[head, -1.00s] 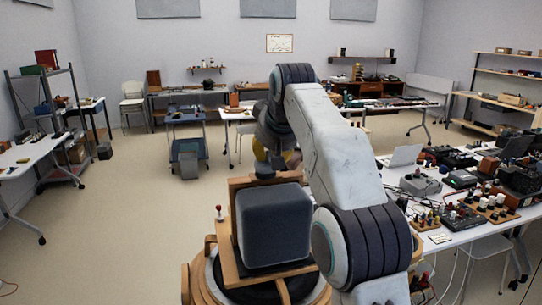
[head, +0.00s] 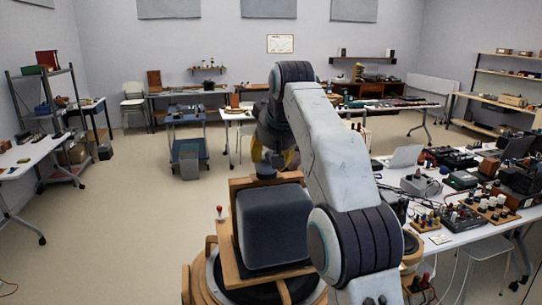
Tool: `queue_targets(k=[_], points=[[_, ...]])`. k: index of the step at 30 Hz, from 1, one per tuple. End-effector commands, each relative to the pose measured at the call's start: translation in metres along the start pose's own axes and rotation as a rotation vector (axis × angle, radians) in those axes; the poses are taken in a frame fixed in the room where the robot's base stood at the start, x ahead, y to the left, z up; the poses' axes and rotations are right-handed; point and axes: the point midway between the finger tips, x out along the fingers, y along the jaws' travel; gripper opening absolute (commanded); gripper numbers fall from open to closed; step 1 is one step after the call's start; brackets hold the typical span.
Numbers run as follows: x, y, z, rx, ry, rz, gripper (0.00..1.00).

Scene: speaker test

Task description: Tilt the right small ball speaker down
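I cannot pick out a small ball speaker for certain in the head view. Two small dark upright shapes, possibly speakers, stand on the far wall shelf; the right one (head: 392,54) is too small to tell its shape. My arm rises in the middle of the picture and folds down on its far side. My gripper (head: 270,160) is at the low far end, dark and partly hidden, with a patch of yellow beside it. Its fingers do not show clearly, nor whether they touch anything.
A white table (head: 455,236) at the right carries a laptop (head: 404,157), cables and many audio devices. Shelving (head: 500,92) stands behind it. A blue trolley (head: 187,120) and a white chair (head: 132,103) stand at the back left. The floor (head: 130,210) at the left is open.

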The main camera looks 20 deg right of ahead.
Motion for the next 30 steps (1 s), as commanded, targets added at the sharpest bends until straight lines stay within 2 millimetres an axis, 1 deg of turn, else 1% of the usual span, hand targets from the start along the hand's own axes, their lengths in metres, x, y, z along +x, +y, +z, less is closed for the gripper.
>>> queue_targets(k=[11, 14, 19, 28, 30], points=[[-0.002, 0.000, 0.000, 0.000, 0.000, 0.000, 0.45], [-0.009, 0.000, 0.000, 0.000, 0.001, 0.000, 0.45], [-0.028, 0.000, 0.000, 0.000, 0.002, 0.000, 0.45], [-0.052, 0.000, 0.000, 0.000, 0.002, 0.000, 0.45], [-0.053, 0.000, 0.003, 0.000, -0.001, 0.000, 0.45]])
